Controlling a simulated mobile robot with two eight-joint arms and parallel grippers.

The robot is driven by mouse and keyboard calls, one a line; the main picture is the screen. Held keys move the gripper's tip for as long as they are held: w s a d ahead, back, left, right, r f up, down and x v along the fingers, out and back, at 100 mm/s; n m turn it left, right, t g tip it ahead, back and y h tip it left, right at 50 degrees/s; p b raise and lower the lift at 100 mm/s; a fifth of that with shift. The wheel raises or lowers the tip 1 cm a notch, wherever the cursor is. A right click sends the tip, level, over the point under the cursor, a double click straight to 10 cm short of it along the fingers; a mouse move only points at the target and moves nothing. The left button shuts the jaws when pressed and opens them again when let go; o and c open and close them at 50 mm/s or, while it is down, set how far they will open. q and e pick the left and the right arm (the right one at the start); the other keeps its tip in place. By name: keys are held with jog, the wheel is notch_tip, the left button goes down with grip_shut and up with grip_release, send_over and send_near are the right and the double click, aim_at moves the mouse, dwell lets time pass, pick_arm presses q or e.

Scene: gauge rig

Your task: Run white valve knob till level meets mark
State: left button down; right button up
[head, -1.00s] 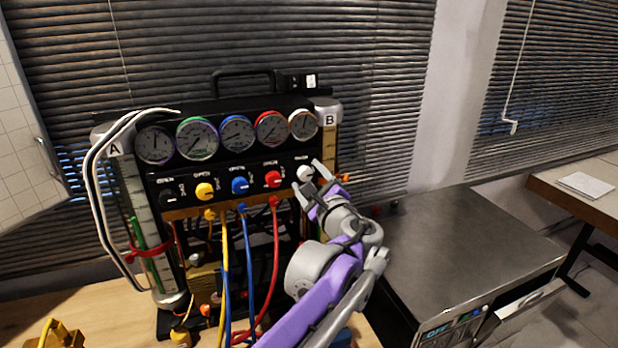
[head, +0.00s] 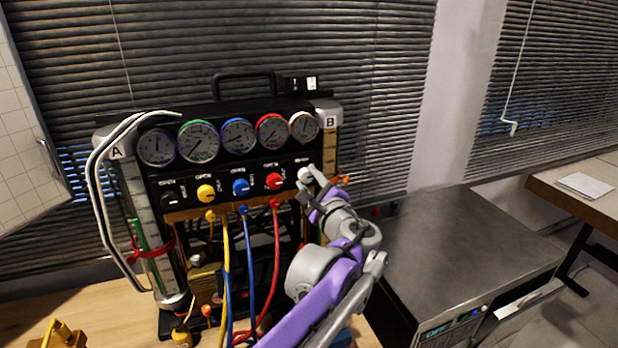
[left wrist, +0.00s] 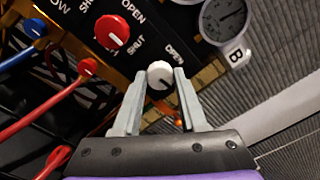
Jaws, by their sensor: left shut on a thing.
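The white valve knob (head: 305,175) is at the right end of the knob row on the gauge rig's black panel. My left gripper (head: 308,182) is at it, and in the left wrist view its two fingers stand on either side of the white knob (left wrist: 160,75), shut on it. The knob's dark pointer mark shows toward the lower right there. Cylinder A (head: 138,215) stands on the rig's left with green liquid and a red band around it. Cylinder B (head: 329,150) on the right is partly hidden by my arm. My right gripper is not in view.
Red (head: 275,181), blue (head: 240,187), yellow (head: 205,193) and black (head: 170,200) knobs sit in the same row. Several gauges are above them, and yellow, blue and red hoses hang below. A metal-topped unit (head: 470,250) stands to the right.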

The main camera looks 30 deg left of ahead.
pick_arm(q)
jog(key=n+p, duration=0.2)
jog(key=n, duration=0.1)
jog(key=shift+w+r, duration=0.1)
jog(key=shift+r, duration=0.15)
jog(key=shift+f+n, duration=0.2)
jog(key=shift+n, duration=0.3)
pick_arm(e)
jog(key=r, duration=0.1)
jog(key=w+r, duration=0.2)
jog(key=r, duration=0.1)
pick_arm(q)
jog(key=shift+c, duration=2.2)
grip_release()
jog(key=b+v, duration=0.1)
jog(key=v, duration=1)
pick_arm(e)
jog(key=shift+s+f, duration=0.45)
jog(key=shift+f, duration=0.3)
